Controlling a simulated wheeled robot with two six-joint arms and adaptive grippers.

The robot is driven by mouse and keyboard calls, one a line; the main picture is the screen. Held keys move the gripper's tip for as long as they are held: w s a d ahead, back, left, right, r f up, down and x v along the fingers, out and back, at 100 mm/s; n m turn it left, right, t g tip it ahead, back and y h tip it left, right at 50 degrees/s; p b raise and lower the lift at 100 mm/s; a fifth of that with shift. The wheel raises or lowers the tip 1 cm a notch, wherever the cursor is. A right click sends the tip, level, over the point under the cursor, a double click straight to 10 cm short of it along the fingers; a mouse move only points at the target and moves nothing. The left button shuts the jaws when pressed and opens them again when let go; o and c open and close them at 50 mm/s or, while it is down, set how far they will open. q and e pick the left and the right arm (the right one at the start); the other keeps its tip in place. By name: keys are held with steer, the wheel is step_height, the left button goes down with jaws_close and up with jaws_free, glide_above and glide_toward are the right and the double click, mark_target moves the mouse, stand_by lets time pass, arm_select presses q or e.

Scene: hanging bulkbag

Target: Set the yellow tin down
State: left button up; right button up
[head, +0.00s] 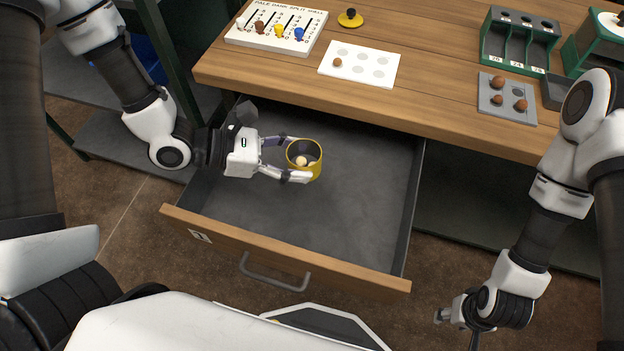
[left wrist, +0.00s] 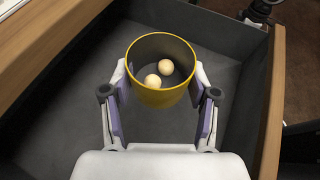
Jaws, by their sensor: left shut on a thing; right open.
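The yellow tin (head: 304,160) is an open-topped round can in the open drawer. My left gripper (head: 288,158) is shut on it, one finger on each side. In the left wrist view the tin (left wrist: 161,97) is upright between the fingers (left wrist: 160,105), with two pale round balls (left wrist: 153,81) inside. I cannot tell whether its base touches the drawer floor. My right gripper (head: 458,318) is open and empty at the lower right, away from the drawer.
The drawer (head: 360,215) is otherwise empty, with free floor around the tin.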

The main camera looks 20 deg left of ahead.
arm_select(q)
steer(key=f+b, duration=0.1)
steer(key=f, duration=0.2)
steer(key=f+b, duration=0.1)
steer(key=f, duration=0.2)
steer(key=f+b, duration=0.1)
steer(key=f, duration=0.3)
steer(key=shift+s+d, duration=0.15)
steer(key=shift+s, duration=0.1)
steer(key=shift+w+f, duration=0.1)
steer(key=shift+w, duration=0.05)
steer(key=shift+f, duration=0.1)
steer(key=shift+s+d+f, duration=0.15)
steer(key=shift+s+f, duration=0.05)
steer(key=shift+f, duration=0.25)
steer(key=o, duration=1.4)
steer(key=shift+f, duration=0.1)
steer(key=shift+c, duration=0.2)
steer(key=shift+b, duration=0.3)
